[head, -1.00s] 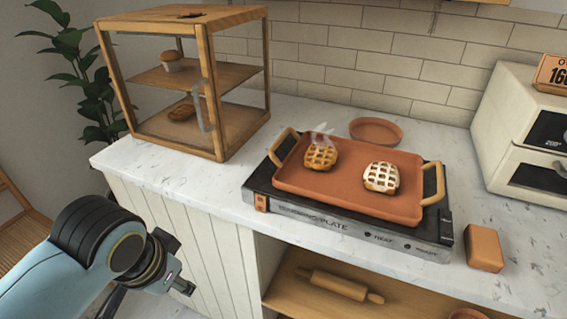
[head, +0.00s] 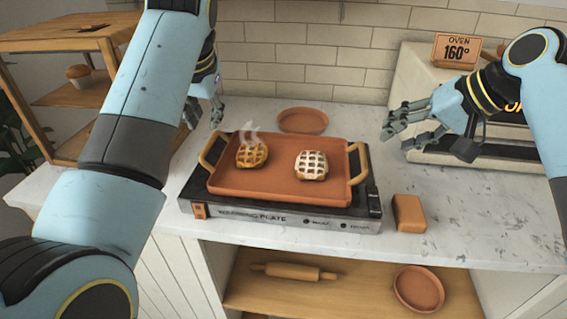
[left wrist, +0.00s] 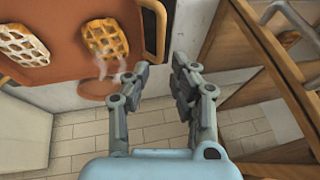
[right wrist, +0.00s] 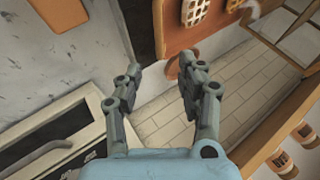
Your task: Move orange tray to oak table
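The orange tray (head: 280,187) sits on the black warming plate (head: 290,218) on the counter. It has a light wooden handle at each end and carries a steaming brown waffle (head: 252,154) and a white-iced waffle (head: 311,165). My left gripper (head: 206,118) is above the counter behind the tray's left handle; in the left wrist view its fingers (left wrist: 158,80) are apart and empty. My right gripper (head: 388,130) is to the right of the right handle, above the counter, apart from the tray; in the right wrist view its fingers (right wrist: 158,78) are apart and empty. No oak table is clearly visible.
A wooden display case (head: 60,95) stands at left. A white oven (head: 415,85) with a 160° sign (head: 457,51) is at right. A terracotta dish (head: 302,120) lies behind the tray, an orange block (head: 408,213) right of the plate. A shelf below holds a rolling pin (head: 292,271).

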